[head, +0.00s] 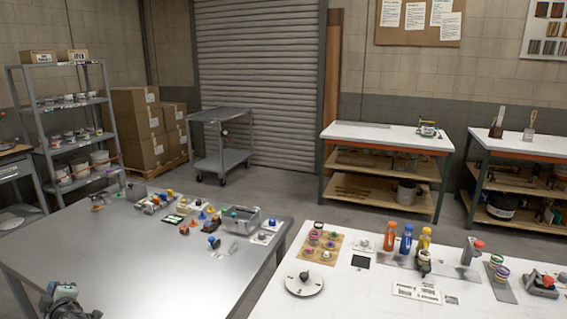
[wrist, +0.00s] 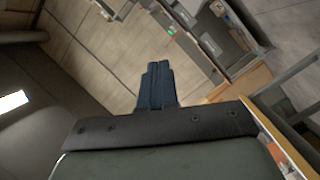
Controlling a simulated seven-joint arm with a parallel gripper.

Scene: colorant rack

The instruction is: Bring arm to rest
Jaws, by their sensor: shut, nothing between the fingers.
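My gripper (wrist: 157,75) shows in the wrist view with its two dark fingers together and nothing between them. It is clear of every object and points out over the room, with the picture tilted. In the head view a grey-green part of my arm shows at the bottom left, over the near left part of the grey table (head: 130,255). The fingers cannot be made out there.
The grey table holds small coloured parts and a grey bin (head: 240,220) along its far side; its near middle is bare. The white table (head: 345,290) at right carries bottles, a round white disc (head: 304,284) and small jars. A shelf rack (head: 70,115) stands behind left.

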